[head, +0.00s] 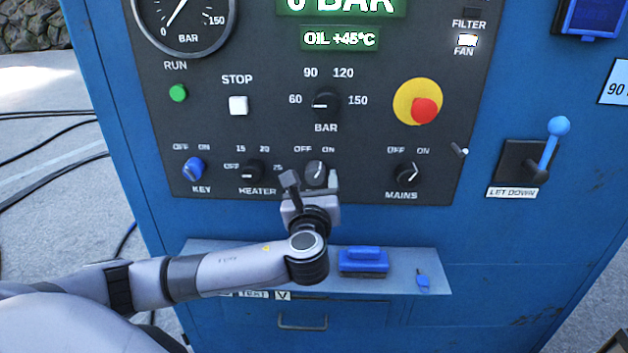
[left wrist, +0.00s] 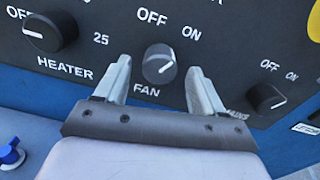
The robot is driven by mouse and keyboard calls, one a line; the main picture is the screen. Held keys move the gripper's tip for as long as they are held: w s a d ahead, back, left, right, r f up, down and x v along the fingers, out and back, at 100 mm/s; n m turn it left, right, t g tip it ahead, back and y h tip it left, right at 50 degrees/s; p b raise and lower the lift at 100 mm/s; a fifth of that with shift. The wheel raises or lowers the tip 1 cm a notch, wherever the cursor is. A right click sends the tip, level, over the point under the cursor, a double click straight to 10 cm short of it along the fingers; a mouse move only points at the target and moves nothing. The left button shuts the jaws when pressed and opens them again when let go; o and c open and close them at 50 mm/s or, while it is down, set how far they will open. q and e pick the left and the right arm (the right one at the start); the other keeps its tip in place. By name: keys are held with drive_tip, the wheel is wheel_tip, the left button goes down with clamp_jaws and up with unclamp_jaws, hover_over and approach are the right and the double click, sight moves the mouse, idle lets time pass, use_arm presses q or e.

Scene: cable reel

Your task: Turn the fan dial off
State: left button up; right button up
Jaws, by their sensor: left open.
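The fan dial (head: 316,171) is a round black knob with a white pointer line, low on the dark panel between the heater and mains dials. In the left wrist view the fan dial (left wrist: 159,64) has its line slanting up and right, toward ON. My left gripper (head: 312,183) is open in front of the panel at the fan dial. In the left wrist view its fingers (left wrist: 159,70) appear on either side of the dial, with no clear contact. The FAN lamp (head: 467,40) glows white. My right gripper is out of view.
The heater dial (head: 247,172) is close on the left and the mains dial (head: 406,172) on the right. A blue lever (head: 553,145) sticks out at right.

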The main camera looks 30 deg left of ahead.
use_arm(q)
drive_tip(key=shift+w+a, duration=0.2)
drive_tip(key=shift+w, duration=0.15)
drive_tip(key=c, duration=1.1)
drive_tip(key=shift+o, duration=0.2)
drive_tip(key=n, duration=0.3)
drive_tip(key=shift+f, duration=0.1)
drive_tip(key=n, duration=0.2)
drive_tip(key=shift+s+n, duration=0.1)
drive_tip(key=shift+n, duration=0.3)
drive_tip(key=n+b, duration=0.1)
drive_tip(key=n, duration=0.4)
drive_tip(key=shift+a+f+n, duration=0.1)
drive_tip(key=shift+n, duration=0.3)
drive_tip(key=shift+b, duration=0.3)
